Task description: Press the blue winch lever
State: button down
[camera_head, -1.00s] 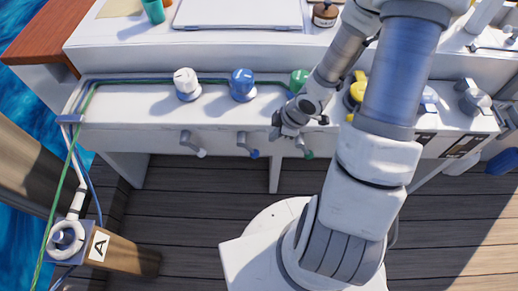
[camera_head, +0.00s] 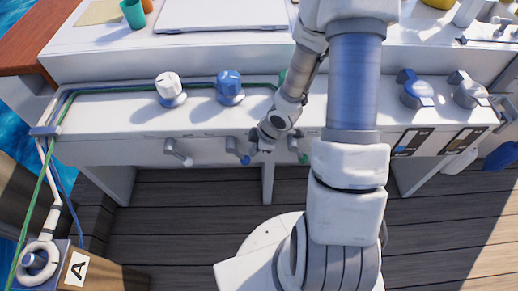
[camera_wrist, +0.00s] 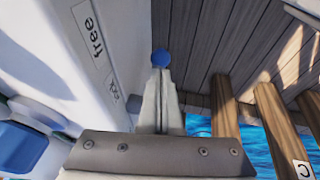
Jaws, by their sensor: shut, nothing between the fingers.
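The blue winch (camera_head: 229,86) stands on the bench shelf between a white winch and a green one. Its lever (camera_head: 236,146), with a blue tip (camera_head: 245,159), hangs on the bench front below it. My gripper (camera_head: 256,143) is just right of this lever, near its blue tip. In the wrist view, my gripper (camera_wrist: 161,78) has its fingers together and empty. The blue tip (camera_wrist: 160,58) shows right at the fingertips; I cannot tell whether they touch. The rest of the lever is hidden behind the fingers there.
A white-tipped lever (camera_head: 178,152) hangs to the left and a green-tipped lever (camera_head: 298,151) to the right. The front panel carries a "free" label (camera_wrist: 91,35). The wooden deck (camera_head: 190,205) below is clear.

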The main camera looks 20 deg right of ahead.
aim_at(247, 158)
jog(key=shift+b+x, duration=0.9)
jog(key=shift+x, duration=1.2)
